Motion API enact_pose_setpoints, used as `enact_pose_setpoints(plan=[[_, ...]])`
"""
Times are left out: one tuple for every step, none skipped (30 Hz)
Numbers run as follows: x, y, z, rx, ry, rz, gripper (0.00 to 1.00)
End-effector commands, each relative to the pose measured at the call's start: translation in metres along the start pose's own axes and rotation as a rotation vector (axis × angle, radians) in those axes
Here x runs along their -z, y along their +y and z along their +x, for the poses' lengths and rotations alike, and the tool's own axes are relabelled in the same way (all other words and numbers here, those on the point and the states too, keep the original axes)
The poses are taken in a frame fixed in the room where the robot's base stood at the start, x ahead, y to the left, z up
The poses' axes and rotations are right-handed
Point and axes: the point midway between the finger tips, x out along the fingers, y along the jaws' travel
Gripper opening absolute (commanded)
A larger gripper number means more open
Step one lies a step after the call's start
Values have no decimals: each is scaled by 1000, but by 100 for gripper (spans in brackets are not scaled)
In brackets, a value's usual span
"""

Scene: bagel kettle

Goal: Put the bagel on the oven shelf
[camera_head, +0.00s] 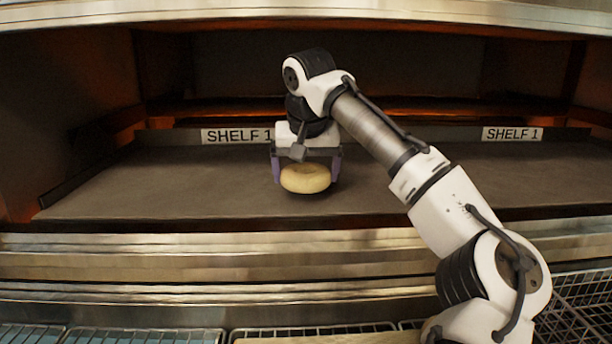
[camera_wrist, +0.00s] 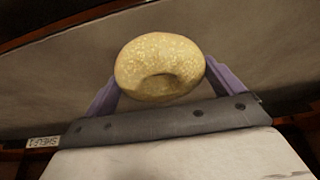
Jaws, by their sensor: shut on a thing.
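The bagel (camera_head: 306,179) is pale golden and round. It sits between the two purple fingers of my gripper (camera_head: 307,170), which is shut on it from both sides. In the wrist view the bagel (camera_wrist: 160,68) fills the space between the fingers (camera_wrist: 160,80). My gripper points down over the oven shelf (camera_head: 170,185), a flat dark grey surface inside the oven. The bagel is over the shelf's middle, close to its surface. I cannot tell whether its underside touches the shelf.
"SHELF 1" labels (camera_head: 236,136) (camera_head: 512,134) mark the back of the shelf. Bare shelf lies left and right of the bagel. The metal oven front (camera_head: 200,258) runs below the opening. Wire racks (camera_head: 145,336) and a wooden board (camera_head: 330,338) are at the bottom edge.

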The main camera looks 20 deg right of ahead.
Motion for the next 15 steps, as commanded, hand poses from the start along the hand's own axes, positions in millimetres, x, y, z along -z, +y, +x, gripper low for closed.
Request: enact_pose_setpoints(plan=[[3,0,0,0,1,0,68],[5,0,1,0,1,0,68],[9,0,2,-1,1,1,68],[13,0,2,-2,1,2,68],[15,1,5,-3,1,2,68],[10,2,13,-6,1,1,68],[7,2,18,-4,1,-1,68],[5,2,22,-4,0,0,68],[3,1,27,-4,2,-1,68],[2,1,30,-4,2,0,68],[1,1,33,-3,3,1,68],[0,1,35,-2,3,1,68],[-1,1,37,-2,3,1,68],[-1,1,37,-1,3,1,68],[-1,0,38,-1,3,1,68]])
